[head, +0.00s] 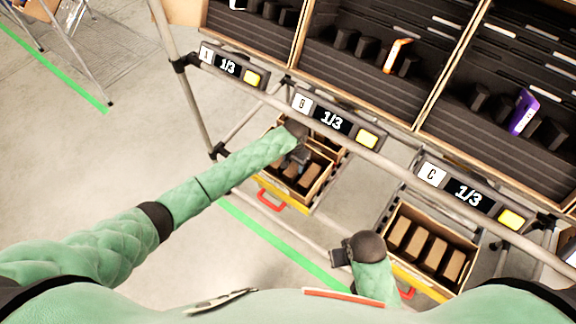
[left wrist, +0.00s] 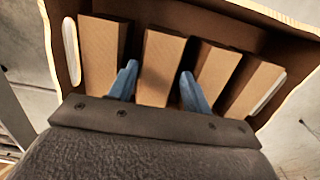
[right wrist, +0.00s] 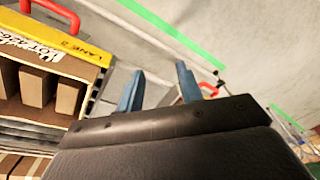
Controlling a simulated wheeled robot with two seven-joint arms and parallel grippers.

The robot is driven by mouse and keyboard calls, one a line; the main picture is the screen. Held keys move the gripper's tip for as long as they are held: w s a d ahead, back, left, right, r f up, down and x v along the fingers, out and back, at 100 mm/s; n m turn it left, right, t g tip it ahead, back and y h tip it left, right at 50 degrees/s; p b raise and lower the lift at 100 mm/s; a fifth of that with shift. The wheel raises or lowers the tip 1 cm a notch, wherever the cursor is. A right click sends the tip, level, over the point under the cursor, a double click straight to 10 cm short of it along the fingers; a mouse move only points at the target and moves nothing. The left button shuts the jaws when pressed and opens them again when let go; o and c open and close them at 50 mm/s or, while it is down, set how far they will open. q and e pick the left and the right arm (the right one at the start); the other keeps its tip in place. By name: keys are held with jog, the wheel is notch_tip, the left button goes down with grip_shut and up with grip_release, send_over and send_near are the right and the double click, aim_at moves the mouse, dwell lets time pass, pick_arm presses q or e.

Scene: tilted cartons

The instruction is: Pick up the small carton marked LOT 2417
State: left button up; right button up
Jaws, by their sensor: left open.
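My left gripper (head: 298,162) reaches down into an open brown box (head: 262,183) under the rack. In the left wrist view its blue fingers (left wrist: 158,74) are apart, one at each side of a brown carton (left wrist: 161,60), second from the left. I cannot tell whether they touch it. More small brown cartons stand beside it, one at the left (left wrist: 98,60) and others at the right (left wrist: 212,72). No LOT 2417 marking is readable on any carton. My right gripper (right wrist: 160,72) is open and empty, at the lower middle of the head view.
A second box of brown cartons (head: 430,247) stands at the right, under sign C (head: 432,174). Rack rails with signs cross above both boxes. Shelves hold an orange pack (head: 396,55) and a purple pack (head: 523,112).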

pick_arm(q)
notch_tip(320, 180, down, 5)
jog(key=shift+f+p, duration=0.2)
jog(key=shift+p, duration=0.5)
pick_arm(e)
notch_tip(320, 180, down, 7)
jog(key=shift+w+r, duration=0.2)
jog(key=shift+w, duration=0.2)
pick_arm(q)
jog(key=shift+c, duration=0.2)
jog(key=c, duration=0.7)
